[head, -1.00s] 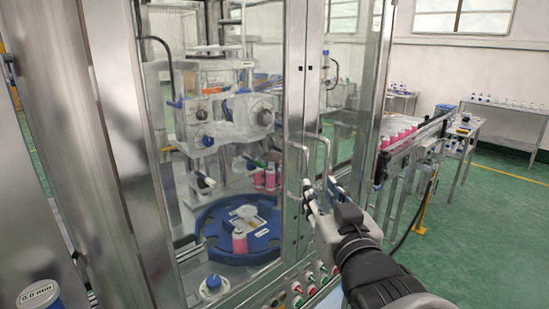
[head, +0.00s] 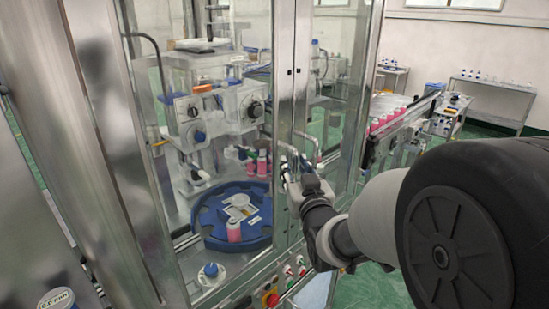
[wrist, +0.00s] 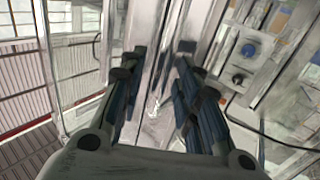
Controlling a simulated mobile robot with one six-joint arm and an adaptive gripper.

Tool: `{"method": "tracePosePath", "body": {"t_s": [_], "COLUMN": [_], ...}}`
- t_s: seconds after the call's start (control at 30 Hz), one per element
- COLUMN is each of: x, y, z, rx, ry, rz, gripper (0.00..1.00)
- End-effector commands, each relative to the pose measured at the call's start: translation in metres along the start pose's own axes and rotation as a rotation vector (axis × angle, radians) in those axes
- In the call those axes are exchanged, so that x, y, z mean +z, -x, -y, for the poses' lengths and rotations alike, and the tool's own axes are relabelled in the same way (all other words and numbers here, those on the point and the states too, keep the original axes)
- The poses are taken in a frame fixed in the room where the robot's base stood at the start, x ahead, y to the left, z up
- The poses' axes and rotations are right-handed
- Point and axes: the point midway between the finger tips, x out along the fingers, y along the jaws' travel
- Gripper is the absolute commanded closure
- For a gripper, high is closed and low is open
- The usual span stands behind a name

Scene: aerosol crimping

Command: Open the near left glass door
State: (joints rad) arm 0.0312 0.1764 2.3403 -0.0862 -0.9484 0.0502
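The near left glass door (head: 284,75) is the left metal-framed pane of the cabinet and looks closed against the right glass door (head: 338,75). Each door has an upright bar handle at the middle seam. The right door's handle (head: 305,142) shows beside my gripper. My gripper (head: 288,172) is at the left door's handle and partly hides it. In the wrist view, the two dark-padded fingers (wrist: 157,78) are apart, with metal bar and door frame seen between and beyond them. I cannot tell whether the fingers touch the handle.
Behind the glass are a crimping machine (head: 210,120) and a blue rotary table (head: 215,230) with a pink can (head: 234,231). Control buttons (head: 270,298) sit below the doors. A conveyor with pink cans (head: 385,115) runs to the right. Green floor is open further right.

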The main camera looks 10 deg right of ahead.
Motion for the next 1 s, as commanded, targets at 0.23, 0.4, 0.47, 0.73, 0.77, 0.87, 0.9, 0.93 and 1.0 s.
{"method": "tracePosePath", "body": {"t_s": [0.23, 0.4, 0.47, 0.73, 0.77, 0.87, 0.9, 0.93, 1.0], "x": [0.0001, 0.0000, 0.0000, -0.0002, -0.0002, -0.0002, -0.0002, -0.0002, -0.0002], "y": [-0.0056, -0.0053, -0.0053, -0.0052, -0.0052, -0.0051, -0.0051, -0.0051, -0.0051], "z": [0.0002, 0.0001, 0.0001, 0.0001, 0.0001, 0.0001, 0.0001, 0.0001, 0.0001], "rx": [0.000, 0.000, 0.000, 0.000, 0.000, 0.000, 0.000, 0.000, 0.000], "ry": [0.000, 0.000, 0.000, 0.000, 0.000, 0.000, 0.000, 0.000, 0.000], "rz": [0.001, 0.001, 0.001, 0.001, 0.001, 0.001, 0.001, 0.001, 0.001], "gripper": [0.69, 0.73, 0.77, 0.95, 0.97, 1.00, 1.00, 1.00, 1.00]}}
